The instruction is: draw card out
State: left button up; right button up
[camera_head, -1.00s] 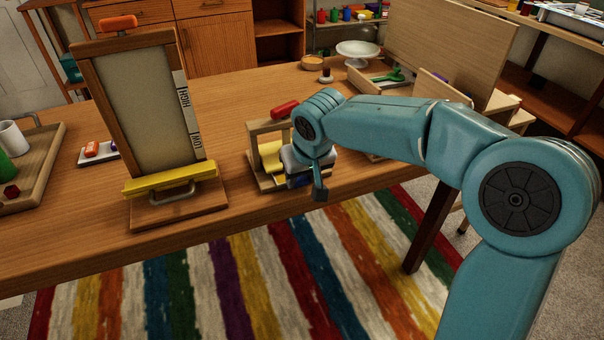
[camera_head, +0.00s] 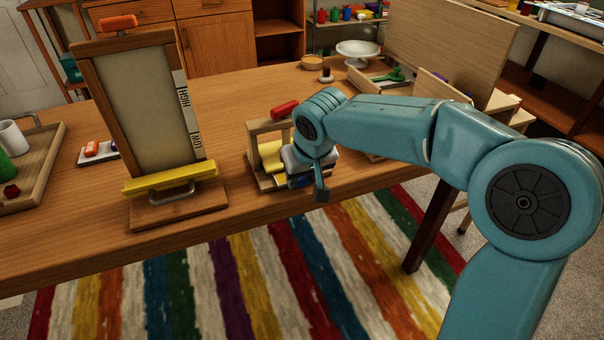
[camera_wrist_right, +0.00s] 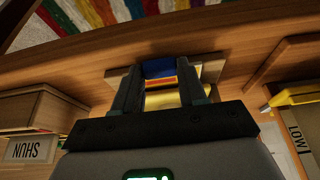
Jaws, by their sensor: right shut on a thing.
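A small wooden stand (camera_head: 252,148) with a red handle (camera_head: 284,108) on top sits near the table's front edge, with yellow pieces (camera_head: 270,157) in it. My right gripper (camera_head: 305,182) is at the stand's front right side, partly hidden by its own wrist. In the right wrist view, my right gripper (camera_wrist_right: 159,72) is shut on a blue-ended piece (camera_wrist_right: 158,67), which looks like the card. Red and yellow bands (camera_wrist_right: 163,83) show just below the blue end. How far the card sits inside the stand is hidden. My left gripper is not in view.
A tilted framed panel (camera_head: 148,110) marked HIGH and LOW, with a yellow bar (camera_head: 170,180), stands left of the stand. A wooden tray (camera_head: 50,160) is at far left. A white dish (camera_head: 358,50) and open boxes are behind right. Striped carpet lies below the table edge.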

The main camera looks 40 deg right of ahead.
jog(key=s+a+b, duration=0.3)
jog(key=s+b, duration=0.1)
jog(key=s, duration=1)
jog(key=shift+a, duration=0.2)
dwell(1.2)
notch_tip(320, 180, up, 6)
jog(key=p, duration=0.5)
dwell(0.6)
jog(key=shift+w+f, duration=0.1)
